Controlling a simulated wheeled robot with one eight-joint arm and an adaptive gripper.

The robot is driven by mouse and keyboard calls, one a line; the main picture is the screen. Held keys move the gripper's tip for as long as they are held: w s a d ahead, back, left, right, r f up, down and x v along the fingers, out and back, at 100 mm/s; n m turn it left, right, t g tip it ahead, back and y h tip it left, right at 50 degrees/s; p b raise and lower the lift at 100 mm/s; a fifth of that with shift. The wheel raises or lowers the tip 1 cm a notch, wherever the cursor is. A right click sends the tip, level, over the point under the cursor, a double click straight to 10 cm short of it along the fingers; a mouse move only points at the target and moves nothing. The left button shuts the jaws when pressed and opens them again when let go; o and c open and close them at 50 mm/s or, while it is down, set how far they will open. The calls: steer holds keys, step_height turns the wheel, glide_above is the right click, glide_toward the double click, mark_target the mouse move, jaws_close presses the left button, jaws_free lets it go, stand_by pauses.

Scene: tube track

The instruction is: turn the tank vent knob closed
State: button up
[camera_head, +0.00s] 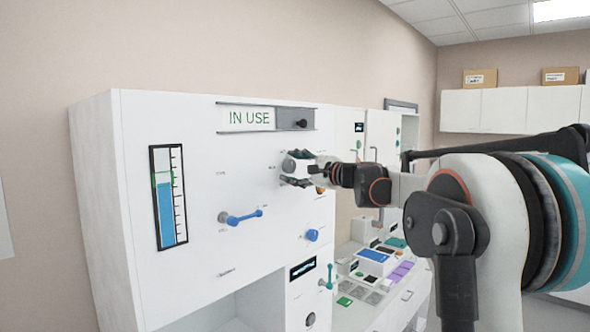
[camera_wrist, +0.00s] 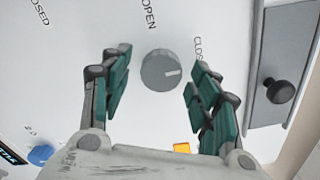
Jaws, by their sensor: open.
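The tank vent knob (camera_wrist: 161,70) is a round grey dial on the white panel, seen in the wrist view. Its pale mark points to the right in the picture. The word OPEN stands above it, and a partly covered label starting CLOS stands to its upper right. My gripper (camera_wrist: 158,74) is open, with one green-padded finger on each side of the knob and visible gaps between. In the head view my gripper (camera_head: 293,168) is at the panel, below the IN USE sign, and largely hides the knob there.
A sliding plate with a black knob (camera_wrist: 281,91) is close to the right finger. On the panel are a level gauge (camera_head: 168,197), a blue handle (camera_head: 243,216), a blue knob (camera_head: 312,235) and a teal lever (camera_head: 328,279). A bench with trays lies beyond.

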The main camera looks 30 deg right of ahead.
steer(key=v, duration=1.2)
